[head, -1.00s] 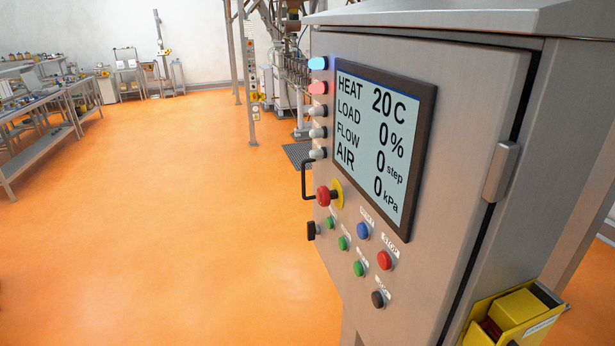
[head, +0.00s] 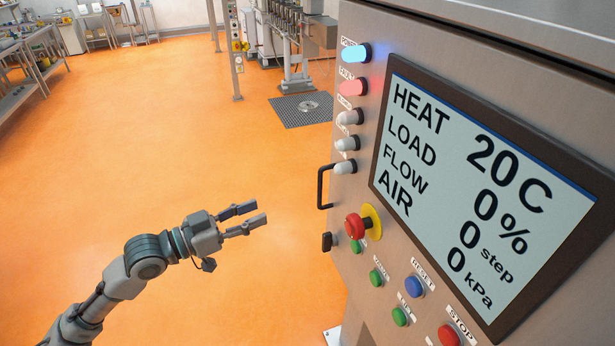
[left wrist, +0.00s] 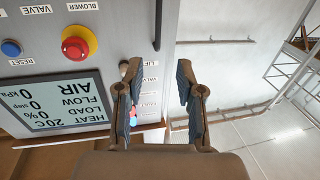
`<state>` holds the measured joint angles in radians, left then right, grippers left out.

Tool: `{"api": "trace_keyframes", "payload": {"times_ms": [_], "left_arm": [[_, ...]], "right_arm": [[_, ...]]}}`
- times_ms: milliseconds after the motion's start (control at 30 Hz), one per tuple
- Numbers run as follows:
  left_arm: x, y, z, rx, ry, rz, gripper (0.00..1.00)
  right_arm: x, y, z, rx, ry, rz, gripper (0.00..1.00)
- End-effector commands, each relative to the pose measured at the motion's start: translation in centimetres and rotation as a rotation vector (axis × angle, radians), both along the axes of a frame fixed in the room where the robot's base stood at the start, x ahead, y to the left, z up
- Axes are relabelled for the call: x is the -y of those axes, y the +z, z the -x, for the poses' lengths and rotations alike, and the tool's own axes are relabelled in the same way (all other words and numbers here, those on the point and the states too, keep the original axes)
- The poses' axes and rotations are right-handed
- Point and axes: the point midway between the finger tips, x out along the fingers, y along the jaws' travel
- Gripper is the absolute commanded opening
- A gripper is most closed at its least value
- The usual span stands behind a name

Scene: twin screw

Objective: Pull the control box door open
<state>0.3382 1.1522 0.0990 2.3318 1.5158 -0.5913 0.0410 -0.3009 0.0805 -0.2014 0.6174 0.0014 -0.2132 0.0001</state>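The grey control box door (head: 395,250) fills the right of the head view and looks shut along the edge that shows. Its black D-shaped handle (head: 321,188) stands out from the left edge. My left gripper (head: 256,214) is open and empty, to the left of the handle and a little lower in the picture, apart from it. In the left wrist view my left gripper (left wrist: 156,72) has its two fingers spread with nothing between them. The handle (left wrist: 156,25) shows upside down beyond the fingertips. My right gripper is in neither view.
A red emergency knob (head: 355,226) on a yellow ring, coloured buttons, lamps (head: 355,54) and a display (head: 480,190) sit on the door. A small black part (head: 327,242) sticks out below the handle. Open orange floor (head: 150,130) lies to the left.

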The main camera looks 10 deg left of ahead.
Motion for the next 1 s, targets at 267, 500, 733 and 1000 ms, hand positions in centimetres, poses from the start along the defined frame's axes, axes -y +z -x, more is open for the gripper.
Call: {"api": "trace_keyframes", "payload": {"times_ms": [267,500,733,1000], "left_arm": [[3.8,0.7,-3.6,0.002,-0.004,0.005,0.37],[7.8,0.4,-7.7,-0.001,-0.002,0.004,0.37],[10.4,0.1,-10.8,-0.002,0.001,0.004,0.37],[11.7,-0.1,-12.2,-0.002,0.002,0.001,0.37]], "right_arm": [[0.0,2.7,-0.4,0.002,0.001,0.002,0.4],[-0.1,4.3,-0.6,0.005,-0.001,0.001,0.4],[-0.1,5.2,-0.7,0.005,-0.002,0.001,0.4],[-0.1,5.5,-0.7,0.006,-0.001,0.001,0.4]]}}
